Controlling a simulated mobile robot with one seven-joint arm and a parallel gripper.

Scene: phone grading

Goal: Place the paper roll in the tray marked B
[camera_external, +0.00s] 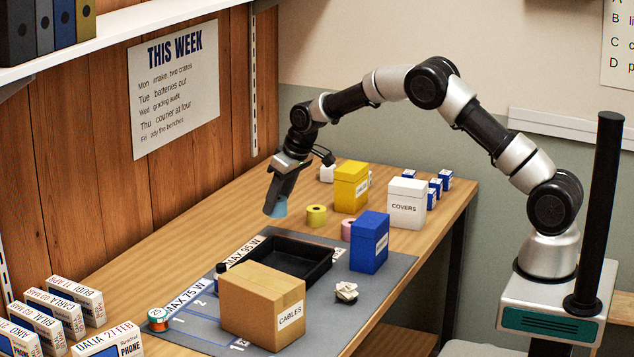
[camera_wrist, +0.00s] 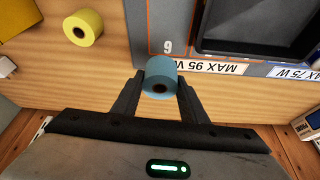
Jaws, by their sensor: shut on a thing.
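My gripper (camera_external: 276,197) is shut on a light blue roll (camera_external: 280,209) with a dark hole through its middle. In the wrist view the roll (camera_wrist: 160,72) sits between the two fingers (camera_wrist: 158,88). It is at the wall side of the table, beyond the grey mat; I cannot tell whether it touches the table. A yellow roll (camera_external: 316,215) and a pink roll (camera_external: 347,229) stand to its right. A black open tray (camera_external: 292,277) lies on the mat and looks empty; no letter B shows on it.
Yellow (camera_external: 349,190), white (camera_external: 405,207) and blue (camera_external: 368,246) boxes stand right of the tray. A cardboard box (camera_external: 250,301) stands in front of it, with crumpled paper (camera_external: 346,292) nearby.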

